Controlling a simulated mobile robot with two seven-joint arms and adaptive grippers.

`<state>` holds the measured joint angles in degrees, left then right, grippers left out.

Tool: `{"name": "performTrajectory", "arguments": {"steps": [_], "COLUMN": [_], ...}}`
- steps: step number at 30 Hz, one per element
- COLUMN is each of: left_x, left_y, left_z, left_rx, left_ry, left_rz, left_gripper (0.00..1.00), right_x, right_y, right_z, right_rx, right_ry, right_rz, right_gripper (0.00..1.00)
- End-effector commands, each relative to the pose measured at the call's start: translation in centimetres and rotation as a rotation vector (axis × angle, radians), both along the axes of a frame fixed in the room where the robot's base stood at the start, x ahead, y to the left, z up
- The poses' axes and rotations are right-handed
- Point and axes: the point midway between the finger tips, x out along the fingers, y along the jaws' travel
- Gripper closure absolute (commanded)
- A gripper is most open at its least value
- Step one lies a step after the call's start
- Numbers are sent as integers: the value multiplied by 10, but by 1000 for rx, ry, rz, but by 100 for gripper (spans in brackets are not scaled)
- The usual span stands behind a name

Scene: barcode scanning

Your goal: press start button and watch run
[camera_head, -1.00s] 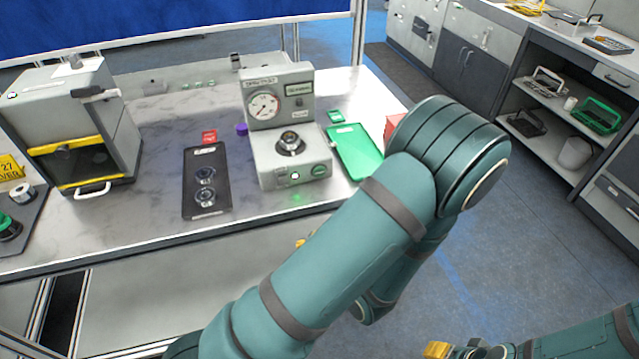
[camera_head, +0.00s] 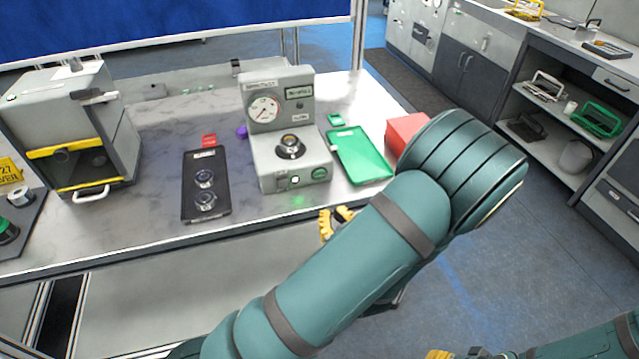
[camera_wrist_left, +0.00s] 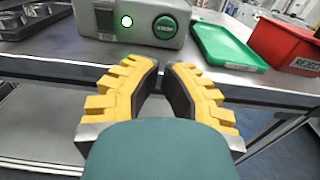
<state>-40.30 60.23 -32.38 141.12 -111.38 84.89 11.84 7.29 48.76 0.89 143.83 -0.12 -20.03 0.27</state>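The grey test machine (camera_head: 290,170) stands on the bench, with a round gauge (camera_head: 263,109), a small dark display (camera_head: 299,92) and a round part (camera_head: 290,145) on top. Its green button (camera_head: 320,173) is on the front face beside a lit white round light (camera_head: 295,180). In the left wrist view the green button (camera_wrist_left: 165,27) and the light (camera_wrist_left: 127,21) are ahead of the fingers. My left gripper (camera_head: 335,222) is at the bench's front edge, below and apart from the button. Its yellow fingers (camera_wrist_left: 161,68) nearly meet at the tips, with nothing between. My right gripper (camera_head: 437,354) barely shows at the bottom edge.
A black tray (camera_head: 188,205) with two round parts lies left of the machine. A green tray (camera_head: 365,160) and a red bin (camera_head: 405,132) are to the right. A grey machine with a yellow-edged opening (camera_head: 75,165) stands far left.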

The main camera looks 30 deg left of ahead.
Motion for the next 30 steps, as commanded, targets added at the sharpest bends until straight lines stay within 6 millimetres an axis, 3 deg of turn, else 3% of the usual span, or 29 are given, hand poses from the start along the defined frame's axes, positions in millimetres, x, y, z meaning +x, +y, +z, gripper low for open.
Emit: {"name": "performTrajectory", "arguments": {"steps": [9,15,30], "left_x": [41,61,71], "left_y": [49,71,83], "left_z": [-1,-1,0], "left_rx": [-1,1,0], "left_ry": [-2,-2,0], "left_rz": [3,2,0], "left_gripper": [100,100,100], "right_x": [1,2,3], "right_y": [0,0,0], "right_z": [-7,-11,-12], "right_rx": [0,-1,-1], "right_ry": [-3,-5,-6], "right_rz": [-1,-1,-1], "right_gripper": [53,53,53]}}
